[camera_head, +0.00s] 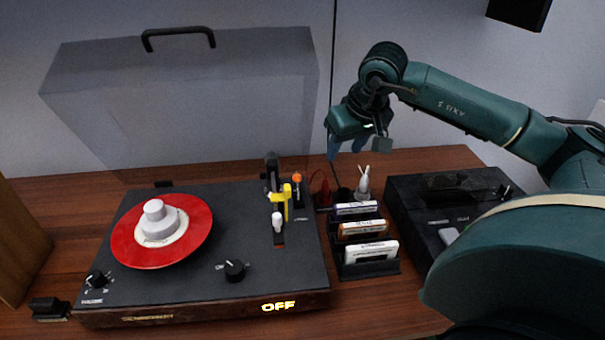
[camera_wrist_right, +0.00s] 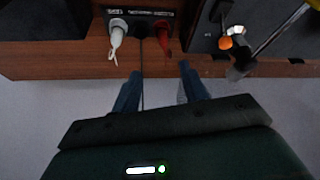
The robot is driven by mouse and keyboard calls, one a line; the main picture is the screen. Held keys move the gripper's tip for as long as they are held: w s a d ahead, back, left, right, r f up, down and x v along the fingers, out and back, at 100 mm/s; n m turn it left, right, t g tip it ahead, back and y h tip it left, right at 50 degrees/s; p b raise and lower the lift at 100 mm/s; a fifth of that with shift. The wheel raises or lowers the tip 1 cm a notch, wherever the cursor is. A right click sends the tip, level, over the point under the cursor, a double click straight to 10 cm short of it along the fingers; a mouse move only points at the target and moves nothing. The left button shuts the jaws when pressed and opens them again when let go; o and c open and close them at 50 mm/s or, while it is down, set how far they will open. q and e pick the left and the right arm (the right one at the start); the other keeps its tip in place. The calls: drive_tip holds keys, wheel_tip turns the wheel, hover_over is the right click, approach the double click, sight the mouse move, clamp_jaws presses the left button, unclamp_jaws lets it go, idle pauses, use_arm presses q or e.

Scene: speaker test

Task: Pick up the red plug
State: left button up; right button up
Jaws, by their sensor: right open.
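The red plug (camera_head: 323,195) sits behind the cassette rack, beside the turntable's right back corner, with a red cable looping up from it. In the right wrist view the red plug (camera_wrist_right: 164,36) is in a black socket strip (camera_wrist_right: 142,13), with a white plug (camera_wrist_right: 117,34) to its left. My right gripper (camera_head: 346,148) is open and empty, above and behind the plugs. In its wrist view the fingertips (camera_wrist_right: 160,72) are apart, short of the red plug and not touching it. My left gripper is not in view.
A turntable (camera_head: 210,270) with a red record (camera_head: 128,244) and raised clear lid (camera_head: 180,90) stands left. A rack of cassettes (camera_head: 365,268) stands in front of the plugs. A black cassette deck (camera_head: 420,210) is at right. A thin black cable (camera_head: 333,80) hangs behind my right gripper.

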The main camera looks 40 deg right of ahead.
hover_over(326, 182)
drive_tip(key=s, duration=0.3)
wheel_tip(326, 182, down, 7)
drive_tip(key=shift+w+a+x, duration=0.1)
drive_tip(key=shift+a+x, duration=0.05)
drive_tip(key=shift+x, duration=1.25)
drive_tip(key=shift+w+a+x, duration=0.1)
drive_tip(key=shift+a+x, duration=0.05)
drive_tip(key=shift+x, duration=1.2)
drive_tip(key=shift+r, duration=0.1)
clamp_jaws()
